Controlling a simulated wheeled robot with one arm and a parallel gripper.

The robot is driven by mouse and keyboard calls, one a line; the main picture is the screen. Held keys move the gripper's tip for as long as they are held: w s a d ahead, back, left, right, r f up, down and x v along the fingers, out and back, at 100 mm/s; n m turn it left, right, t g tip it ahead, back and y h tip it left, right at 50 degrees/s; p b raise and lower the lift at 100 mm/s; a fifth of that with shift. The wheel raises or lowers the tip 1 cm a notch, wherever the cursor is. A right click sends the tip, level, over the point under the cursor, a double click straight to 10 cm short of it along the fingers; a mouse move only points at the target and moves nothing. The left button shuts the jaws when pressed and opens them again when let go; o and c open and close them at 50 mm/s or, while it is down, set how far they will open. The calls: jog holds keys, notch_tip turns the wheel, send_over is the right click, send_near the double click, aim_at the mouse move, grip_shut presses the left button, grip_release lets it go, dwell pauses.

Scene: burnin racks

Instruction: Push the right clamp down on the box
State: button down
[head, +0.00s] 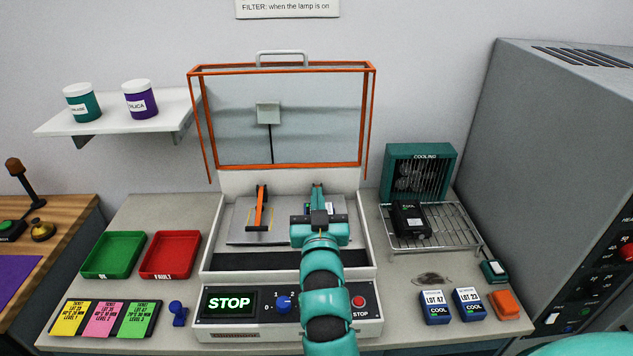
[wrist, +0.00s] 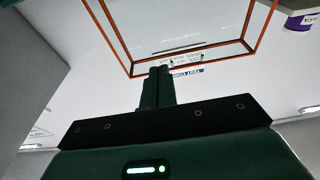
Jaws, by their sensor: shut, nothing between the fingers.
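The box (head: 210,262) is a light-coloured bench unit, its orange-framed clear lid (head: 283,69) standing open at the back. My gripper (head: 317,187) is over the right half of the plate, fingers together and empty. The right clamp is hidden behind my gripper and arm; I cannot tell its position or whether I touch it. In the wrist view my shut gripper (wrist: 161,68) points toward the orange lid frame (wrist: 184,72).
The box's front panel has a lit STOP display (head: 229,302), a blue knob (head: 284,303) and a red button (head: 358,301). Green (head: 113,255) and red (head: 171,255) trays lie left. A wire rack (head: 447,232) with a black unit (head: 410,218) stands right, before the cooling fan (head: 420,172).

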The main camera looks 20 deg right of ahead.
jog(key=shift+s+a+r+p, duration=0.15)
jog(key=shift+s+r+p, duration=0.1)
jog(key=shift+s+p, duration=0.4)
jog(key=shift+s+a+r+p, duration=0.2)
jog(key=shift+s+p, duration=0.1)
jog(key=shift+p, duration=0.6)
